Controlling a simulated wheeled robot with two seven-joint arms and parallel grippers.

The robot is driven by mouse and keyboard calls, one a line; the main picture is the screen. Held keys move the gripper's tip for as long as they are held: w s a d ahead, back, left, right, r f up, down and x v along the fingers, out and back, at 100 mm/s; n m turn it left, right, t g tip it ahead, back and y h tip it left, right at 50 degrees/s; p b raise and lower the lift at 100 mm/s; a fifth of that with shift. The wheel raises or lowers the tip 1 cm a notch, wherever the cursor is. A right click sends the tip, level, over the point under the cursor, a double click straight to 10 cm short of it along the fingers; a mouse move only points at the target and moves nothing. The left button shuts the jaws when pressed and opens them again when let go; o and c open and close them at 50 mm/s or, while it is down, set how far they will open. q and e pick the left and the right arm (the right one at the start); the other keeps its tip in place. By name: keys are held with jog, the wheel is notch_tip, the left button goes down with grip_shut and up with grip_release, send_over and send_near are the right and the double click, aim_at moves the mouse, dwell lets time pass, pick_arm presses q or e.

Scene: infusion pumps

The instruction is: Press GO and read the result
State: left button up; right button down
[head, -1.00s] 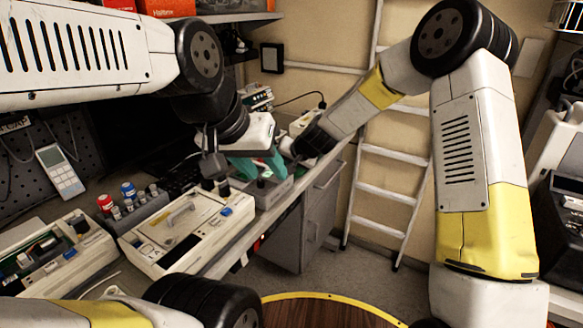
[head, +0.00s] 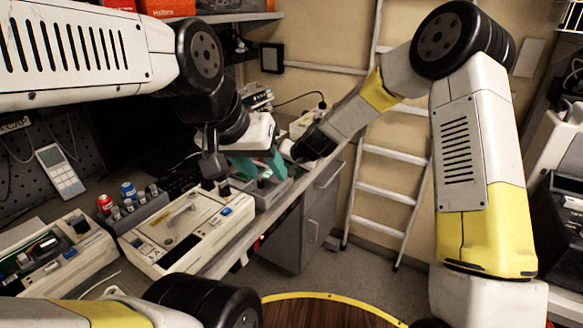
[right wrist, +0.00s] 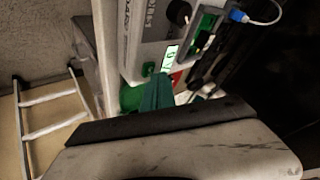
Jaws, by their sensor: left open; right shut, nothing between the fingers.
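A grey tester box (head: 277,190) stands at the bench's right end, under the grippers, with a small green glow (head: 267,173) on top. My left gripper (head: 261,170), with teal fingers, is open just above it. My right gripper comes in from the right, and its fingers are largely hidden in the head view. In the right wrist view its teal fingers (right wrist: 156,92) are shut and empty, near a light device panel (right wrist: 143,35). The panel has a lit green display (right wrist: 169,56), whose characters are partly cut off and unclear. A round green part (right wrist: 131,97) lies beside the fingertips. Contact is unclear.
A cream pump (head: 190,225) lies on the bench, with an opened unit (head: 45,258) to its left. A rack of bottles (head: 135,208) stands behind. A ladder (head: 385,190) leans at the back wall. The floor (head: 330,275) beside the bench is clear.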

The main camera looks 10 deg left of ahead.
jog(key=shift+f, duration=0.4)
dwell(0.7)
jog(key=shift+r, duration=0.8)
jog(key=shift+r, duration=2.55)
